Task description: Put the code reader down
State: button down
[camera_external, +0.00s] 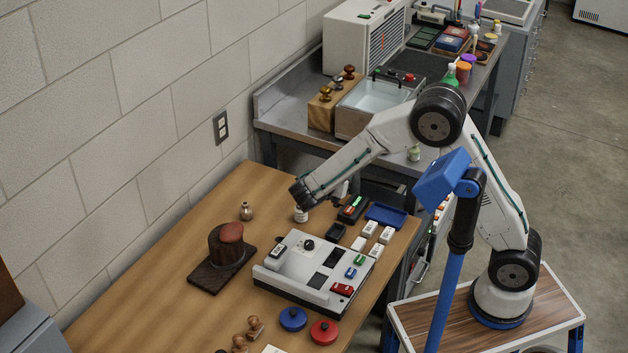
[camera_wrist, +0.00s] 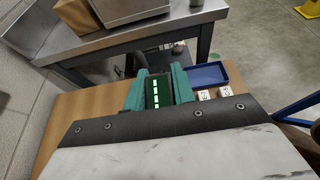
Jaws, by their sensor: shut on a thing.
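The code reader (camera_wrist: 157,92), a dark block with a row of lit green marks, sits between the teal fingers of my gripper (camera_wrist: 159,78) in the wrist view. The fingers are shut on its two sides. It is over the wooden table, left of a blue tray (camera_wrist: 208,75); whether its underside touches the table cannot be told. In the external view my arm reaches in from the right and its end is low over the table; the fingers cannot be made out clearly there. The blue tray also shows in the external view (camera_external: 386,215).
White labelled blocks (camera_external: 387,235) stand near the tray. A white and grey device (camera_external: 290,270), a dark stand with a reddish-brown top (camera_external: 228,250), and blue (camera_external: 292,318) and red (camera_external: 324,331) round pieces occupy the nearer table. Bare wood (camera_external: 150,300) lies at left.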

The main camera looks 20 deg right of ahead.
jog(key=s+a+n+t+y, duration=0.2)
jog(key=a+n+y, duration=0.3)
jog(key=a, duration=0.8)
jog(key=s+a+n+t+y, duration=0.25)
jog(key=a+n+y, duration=0.25)
jog(key=a, duration=0.9)
jog(key=s+a+n+g+y, duration=0.4)
jog(key=s+a+n+y, duration=0.45)
jog(key=s+a, duration=0.95)
jog(key=shift+m+g+y, duration=0.25)
jog(key=shift+y, duration=0.1)
jog(key=shift+w+a+f, duration=0.15)
jog(key=shift+f, duration=2.3)
jog(key=shift+w+a+f, duration=0.1)
jog(key=shift+a+f, duration=0.1)
jog(key=shift+f, duration=2.3)
jog(key=shift+w+a+f, duration=0.15)
jog(key=shift+f, duration=2.3)
jog(key=shift+f, duration=0.15)
jog(key=c, duration=1.2)
grip_release()
jog(key=shift+o, duration=0.2)
